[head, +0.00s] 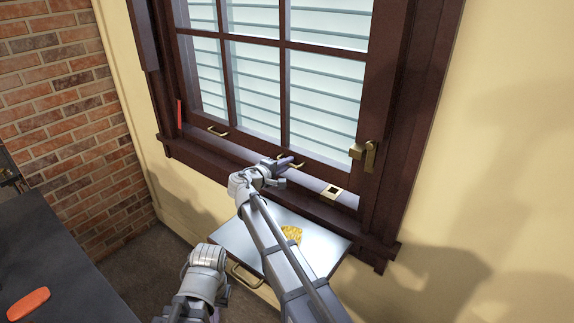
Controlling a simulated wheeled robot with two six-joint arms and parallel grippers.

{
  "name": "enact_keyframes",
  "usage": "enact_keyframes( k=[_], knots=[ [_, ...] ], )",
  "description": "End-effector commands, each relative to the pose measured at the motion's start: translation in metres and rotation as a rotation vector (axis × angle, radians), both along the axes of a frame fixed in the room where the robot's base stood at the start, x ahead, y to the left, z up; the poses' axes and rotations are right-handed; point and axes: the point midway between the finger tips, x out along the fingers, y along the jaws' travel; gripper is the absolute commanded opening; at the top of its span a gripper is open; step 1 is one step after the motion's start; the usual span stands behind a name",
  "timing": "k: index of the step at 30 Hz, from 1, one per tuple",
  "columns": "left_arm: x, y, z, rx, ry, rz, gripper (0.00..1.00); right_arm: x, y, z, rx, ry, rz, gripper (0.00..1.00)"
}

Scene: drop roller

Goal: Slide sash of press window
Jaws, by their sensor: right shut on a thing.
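The window sash (282,95) is dark brown with several panes and stands in a dark brown frame (417,110). A pale strip shows between its bottom rail and the sill. A brass pull (217,132) is on the left of the bottom rail. A second brass pull (297,163) is farther right, partly hidden by my right gripper (287,163). My right gripper is shut on this second pull. A brass lever handle (370,155) is on the right of the sash. My left arm shows at the bottom, but its gripper is out of view.
A pale flat panel (325,240) with a brass handle (245,277) juts out below the sill, and a yellow thing (291,234) lies on it. A brass keeper (332,192) sits on the sill. A dark counter (70,285) with an orange object (28,304) is at left.

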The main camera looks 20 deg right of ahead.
Motion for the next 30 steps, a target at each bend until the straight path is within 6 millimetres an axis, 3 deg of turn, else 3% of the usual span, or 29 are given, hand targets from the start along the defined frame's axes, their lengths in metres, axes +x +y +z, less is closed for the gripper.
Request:
enact_keyframes(
  k=[1,18,24,30],
  knots=[
    [0.000,0.000,0.020,0.000,0.000,0.000,0.00,0.001,0.000,0.021,-0.006,-0.002,0.003,0.00],
    [0.000,0.000,0.147,0.000,0.000,-0.001,0.00,0.002,0.000,0.148,-0.006,-0.002,0.004,0.00],
    [0.000,0.000,0.164,0.000,0.000,-0.002,0.00,0.001,0.000,0.165,-0.004,-0.001,0.003,0.00],
    [0.000,0.000,0.164,0.000,0.000,-0.003,0.00,0.001,0.000,0.165,-0.004,-0.001,0.003,0.00]
  ],
)
